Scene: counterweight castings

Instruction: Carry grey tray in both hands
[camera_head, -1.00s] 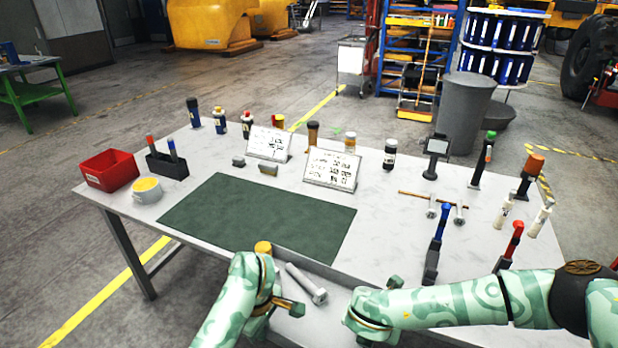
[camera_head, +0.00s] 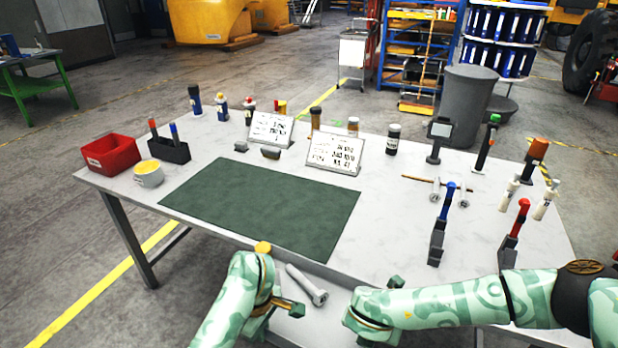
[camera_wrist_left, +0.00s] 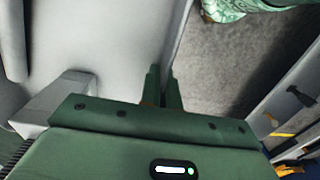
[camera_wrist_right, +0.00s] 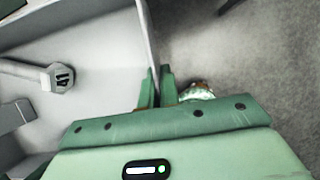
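The grey tray (camera_head: 340,278) is at the near side of the table, between my two grippers. A large grey bolt (camera_head: 306,284) lies in it; its head, marked 41, shows in the right wrist view (camera_wrist_right: 58,78). My left gripper (camera_head: 292,308) is at the tray's left end; in the left wrist view its fingers (camera_wrist_left: 163,88) are close together on the tray's thin wall. My right gripper (camera_head: 362,318) is at the right end; in the right wrist view its fingers (camera_wrist_right: 155,88) close on that wall. My forearms hide part of the tray.
The table (camera_head: 395,220) carries a green mat (camera_head: 260,205) beyond the tray. A red bin (camera_head: 110,155), a round tub (camera_head: 149,174) and two sign stands (camera_head: 334,152) stand around it. Upright tools, one red-handled (camera_head: 516,230), stand at right. A grey barrel (camera_head: 466,105) stands behind.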

